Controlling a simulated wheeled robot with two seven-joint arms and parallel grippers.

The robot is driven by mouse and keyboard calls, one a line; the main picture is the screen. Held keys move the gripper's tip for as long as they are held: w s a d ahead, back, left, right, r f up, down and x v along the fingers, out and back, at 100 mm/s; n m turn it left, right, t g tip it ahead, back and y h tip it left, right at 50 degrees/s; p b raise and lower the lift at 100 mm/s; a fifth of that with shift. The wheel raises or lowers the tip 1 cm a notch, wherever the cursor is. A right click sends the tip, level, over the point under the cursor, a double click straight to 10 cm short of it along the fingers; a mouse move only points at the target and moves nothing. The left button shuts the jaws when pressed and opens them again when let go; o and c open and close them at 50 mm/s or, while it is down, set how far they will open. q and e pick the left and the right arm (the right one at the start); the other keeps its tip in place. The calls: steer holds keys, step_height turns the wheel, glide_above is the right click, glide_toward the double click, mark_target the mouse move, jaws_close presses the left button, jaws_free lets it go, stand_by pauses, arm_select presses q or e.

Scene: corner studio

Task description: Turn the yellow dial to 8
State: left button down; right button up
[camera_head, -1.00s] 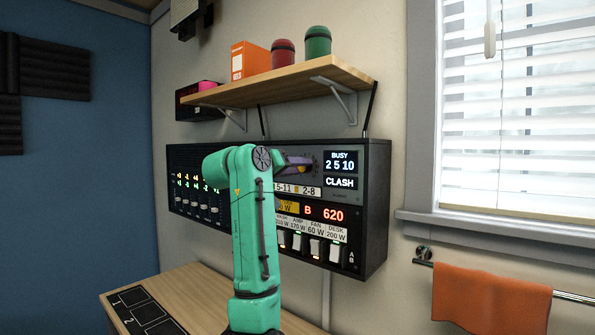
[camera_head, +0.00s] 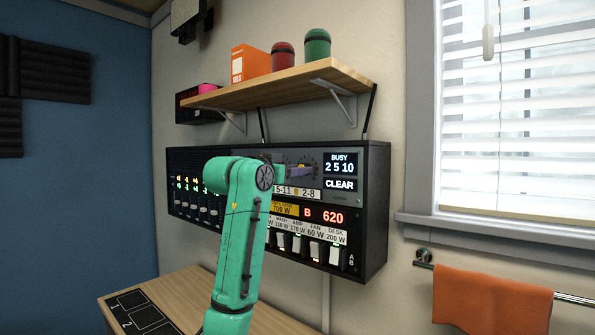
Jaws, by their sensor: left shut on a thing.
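The yellow dial (camera_head: 297,171) shows as a small yellow piece in front of a round scale on the upper right part of the black wall panel (camera_head: 377,200). My green left arm reaches up from below, and my left gripper (camera_head: 290,170) is at the dial, shut on it. The arm's wrist hides much of the gripper and the dial's left side. The number that the dial points to is too small to read. The display (camera_head: 341,171) right of the dial reads BUSY 2 5 10 and CLEAR. My right gripper is not in view.
A wooden shelf (camera_head: 290,90) on brackets hangs above the panel, with an orange box and red and green canisters. Switches (camera_head: 316,250) line the panel's lower part. A desk (camera_head: 185,290) stands below. An orange towel (camera_head: 490,300) hangs at the right.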

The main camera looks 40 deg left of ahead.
arm_select(q)
steer(key=shift+f, duration=0.15)
steer(key=c, duration=0.5)
jaws_free()
steer(key=s+d+b, duration=0.1)
steer(key=s+b, duration=0.3)
steer(key=s, duration=1)
steer(key=shift+s, duration=0.25)
steer(key=shift+d, duration=0.1)
